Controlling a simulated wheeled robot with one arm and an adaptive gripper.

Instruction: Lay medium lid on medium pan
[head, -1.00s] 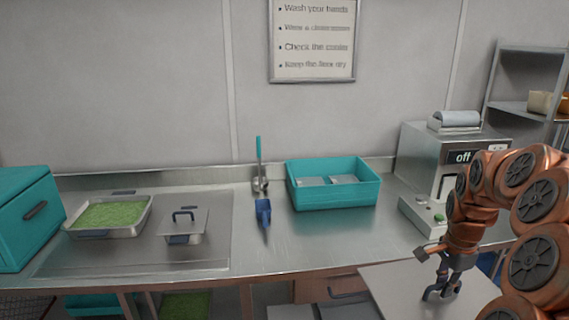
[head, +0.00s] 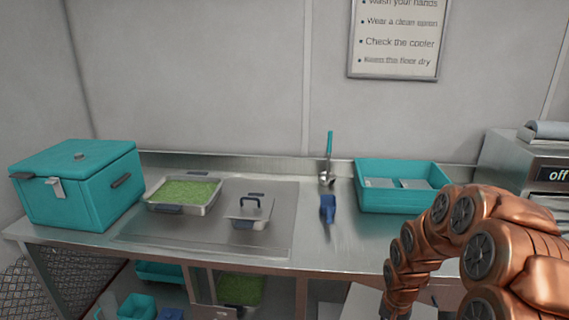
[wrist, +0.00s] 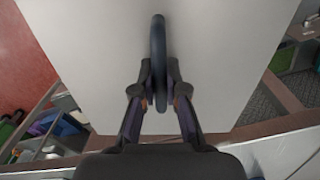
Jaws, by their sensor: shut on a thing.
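My gripper (wrist: 160,92) is shut on the dark upright handle (wrist: 159,55) of a large flat grey lid (wrist: 100,50), which fills much of the wrist view. In the head view a pale corner of this lid (head: 352,303) shows at the bottom edge, left of my arm; the gripper itself is mostly out of that view. An open steel pan with green contents (head: 212,204), apparently the medium pan, stands on the left of the counter, apart from the held lid. Its blue handle faces front.
A smaller lidded pan (head: 247,223) stands right of the green-filled pan. A teal cooler (head: 85,190) is on its left. A blue scoop (head: 327,207), an upright teal-handled utensil (head: 329,150) and a teal bin (head: 400,202) are further right. The counter's front edge (head: 200,255) lies between.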

